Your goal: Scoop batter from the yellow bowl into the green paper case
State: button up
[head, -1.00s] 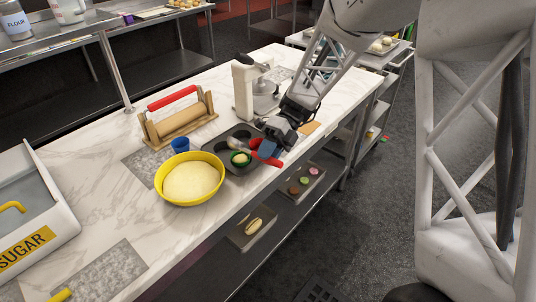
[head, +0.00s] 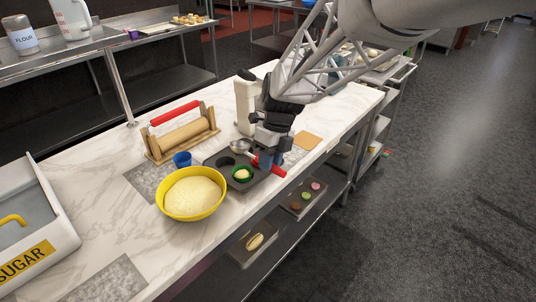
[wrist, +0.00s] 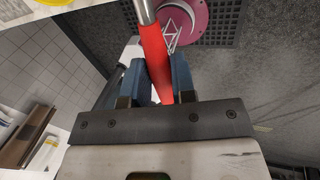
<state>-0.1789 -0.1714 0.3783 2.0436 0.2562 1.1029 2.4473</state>
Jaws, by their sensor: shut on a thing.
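The yellow bowl (head: 164,205) stands on the marble counter, filled with pale batter (head: 192,192). To its right is a dark muffin tin (head: 222,172). The green paper case (head: 235,179) sits in the tin's near right cup, with pale batter (head: 242,173) in it. My gripper (head: 268,162) is shut on the red handle (head: 276,170) of a metal scoop (head: 241,146). The scoop's head is over the tin's far side, beyond the green case; I cannot tell whether it touches the tin. In the wrist view the handle (wrist: 156,55) runs up between my blue fingertips (wrist: 156,80).
A blue cup (head: 182,160) stands behind the yellow bowl. A rolling pin stand (head: 180,137) and a cream stand mixer (head: 246,100) are farther back. The sugar bin (head: 45,225) is at left. The counter's front edge runs close by the tin.

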jog(key=shift+r+t+h, duration=0.3)
jog(key=shift+t+h, duration=0.3)
jog(key=shift+t, duration=0.1)
